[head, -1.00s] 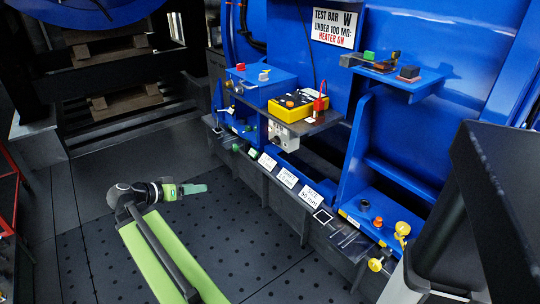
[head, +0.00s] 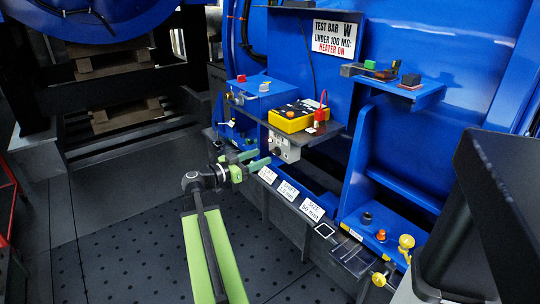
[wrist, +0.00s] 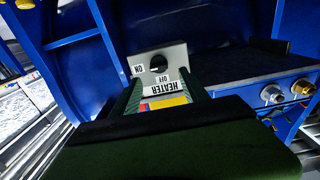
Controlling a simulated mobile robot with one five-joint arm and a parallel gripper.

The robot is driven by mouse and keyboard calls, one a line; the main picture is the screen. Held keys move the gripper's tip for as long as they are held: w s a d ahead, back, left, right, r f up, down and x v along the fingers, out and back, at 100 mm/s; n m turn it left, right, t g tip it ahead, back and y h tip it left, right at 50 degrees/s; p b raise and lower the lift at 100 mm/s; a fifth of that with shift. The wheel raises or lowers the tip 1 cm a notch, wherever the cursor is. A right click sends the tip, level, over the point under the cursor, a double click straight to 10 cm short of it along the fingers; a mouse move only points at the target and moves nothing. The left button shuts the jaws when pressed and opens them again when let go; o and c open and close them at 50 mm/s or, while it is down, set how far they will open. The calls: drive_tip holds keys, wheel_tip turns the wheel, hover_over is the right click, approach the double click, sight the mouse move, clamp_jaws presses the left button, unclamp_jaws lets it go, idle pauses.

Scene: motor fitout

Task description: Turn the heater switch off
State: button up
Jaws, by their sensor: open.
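The heater switch is a light grey box (head: 284,147) mounted under a shelf in the head view. In the wrist view the box (wrist: 180,58) has a round black knob (wrist: 158,63), with an ON label to its left and OFF and HEATER labels below it, upside down. Which label the knob points to is too small to tell. My gripper (head: 257,160) is open, its green fingers pointing right toward the box, just left of it. In the wrist view my gripper's fingers (wrist: 162,90) frame the knob from either side, apparently short of it.
A yellow tester (head: 297,116) sits on the shelf above, beside a blue box (head: 251,92). A sign (head: 334,38) reads "under 100 MΩ: heater on". White size cards (head: 289,190) line the ledge below.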

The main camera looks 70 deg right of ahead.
sight(272, 152)
drive_tip(key=x, duration=0.5)
drive_tip(key=shift+s+d, duration=0.15)
drive_tip(key=shift+d, duration=0.15)
drive_tip(key=shift+c, duration=0.4)
